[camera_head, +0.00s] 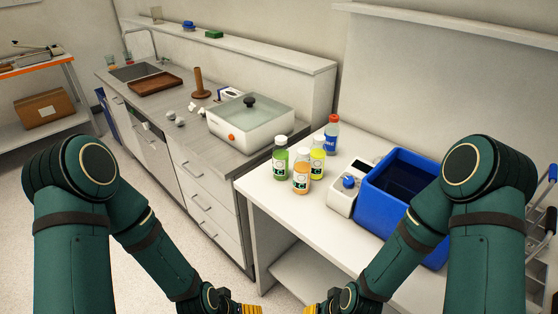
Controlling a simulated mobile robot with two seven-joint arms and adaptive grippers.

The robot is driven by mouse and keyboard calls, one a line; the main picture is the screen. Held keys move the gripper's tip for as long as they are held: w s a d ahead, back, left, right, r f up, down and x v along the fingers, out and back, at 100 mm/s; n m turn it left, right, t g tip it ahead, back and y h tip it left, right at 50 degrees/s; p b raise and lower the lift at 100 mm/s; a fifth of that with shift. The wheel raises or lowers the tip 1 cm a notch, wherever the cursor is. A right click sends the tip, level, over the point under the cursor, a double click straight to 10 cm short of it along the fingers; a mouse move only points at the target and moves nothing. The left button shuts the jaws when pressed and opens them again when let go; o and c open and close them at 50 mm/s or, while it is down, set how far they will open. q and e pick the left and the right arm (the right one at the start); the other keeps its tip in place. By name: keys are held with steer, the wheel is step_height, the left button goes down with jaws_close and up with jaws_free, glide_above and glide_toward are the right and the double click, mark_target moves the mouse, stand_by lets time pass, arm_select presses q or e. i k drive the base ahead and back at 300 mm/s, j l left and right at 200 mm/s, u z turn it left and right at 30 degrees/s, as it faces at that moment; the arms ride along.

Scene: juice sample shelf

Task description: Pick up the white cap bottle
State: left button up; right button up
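A small group of bottles stands upright on the white table. A bottle of green juice with a white cap (281,159) is at the left of the group. A bottle of orange juice (301,174) is at the front, and a bottle of yellow juice (317,160) is just behind it; both have pale caps. A blue-labelled bottle with a red cap (331,136) is at the back. My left gripper (246,309) and my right gripper (314,309) are low at the bottom edge, in front of the table and apart from the bottles. Their fingers are mostly cut off.
The white table (262,188) also holds a white device with a blue knob (346,190) and a large blue bin (395,215) right of the bottles. A grey counter (190,136) at the left carries a white lidded box (245,124). Table space left of the bottles is clear.

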mark_target(281, 152)
steer(key=z, duration=1.85)
steer(key=u, duration=1.35)
steer(key=j+z, duration=0.15)
steer(key=z, duration=0.3)
steer(key=j+z, duration=0.2)
steer(key=z, duration=0.2)
steer(key=j+z, duration=0.25)
steer(key=j, duration=0.25)
steer(key=k+j+z, duration=0.1)
steer(key=j+z, duration=0.15)
steer(key=j, duration=0.2)
steer(key=k+j, duration=0.1)
steer(key=j, duration=0.25)
steer(key=j+z, duration=0.1)
steer(key=j, duration=0.2)
steer(key=k+j, duration=0.15)
steer(key=j, duration=0.2)
